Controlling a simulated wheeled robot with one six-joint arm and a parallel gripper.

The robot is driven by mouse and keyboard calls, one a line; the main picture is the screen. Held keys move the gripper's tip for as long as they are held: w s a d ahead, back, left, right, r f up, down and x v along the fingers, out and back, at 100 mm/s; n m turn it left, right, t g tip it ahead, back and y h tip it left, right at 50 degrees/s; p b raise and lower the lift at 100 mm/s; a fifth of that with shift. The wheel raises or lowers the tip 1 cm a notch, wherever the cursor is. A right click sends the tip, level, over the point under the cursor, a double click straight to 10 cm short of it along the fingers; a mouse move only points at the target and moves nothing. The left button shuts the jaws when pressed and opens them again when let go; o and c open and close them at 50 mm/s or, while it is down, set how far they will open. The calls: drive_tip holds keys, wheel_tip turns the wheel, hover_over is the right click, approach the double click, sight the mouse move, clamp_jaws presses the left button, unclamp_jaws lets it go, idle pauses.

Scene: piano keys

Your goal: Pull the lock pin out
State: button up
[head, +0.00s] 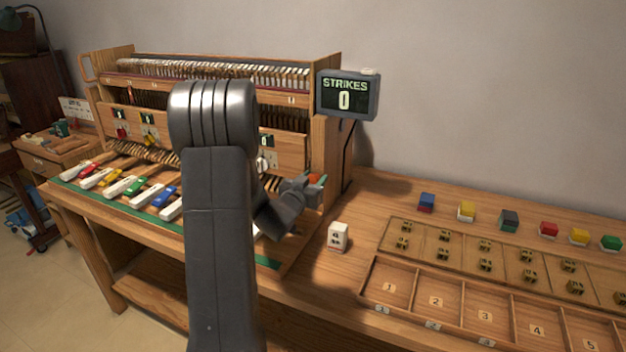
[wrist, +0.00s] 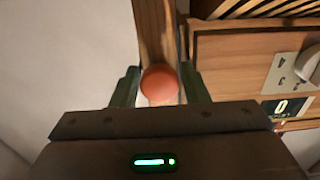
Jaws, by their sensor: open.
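The lock pin shows as a round orange-red knob (wrist: 160,82) in the wrist view, in front of a vertical wooden post. In the head view a bit of orange (head: 315,179) shows at the right end of the piano. My gripper (wrist: 160,90) is open, with one green-grey finger on each side of the knob. A gap to the fingers seems to show, but contact is hard to tell. The pin's shaft is hidden behind the knob. In the head view my gripper (head: 317,182) is small and partly hides the knob.
My arm covers the middle of the piano (head: 322,130) in the head view. A strikes display (head: 347,95) reading 0 stands above right. A white numbered block (head: 338,237) sits on the bench near a compartment tray (head: 412,262). Several coloured blocks lie farther right.

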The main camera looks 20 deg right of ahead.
sight(312, 181)
clamp_jaws()
drive_tip(key=shift+b+v, duration=0.7)
drive_tip(key=shift+v, duration=0.7)
drive_tip(key=shift+f, duration=0.15)
unclamp_jaws()
drive_tip(key=shift+s+a, duration=0.15)
drive_tip(key=b+v, duration=0.1)
drive_tip(key=v, duration=1.2)
drive_tip(key=shift+s+a, duration=0.25)
drive_tip(key=shift+s, duration=0.05)
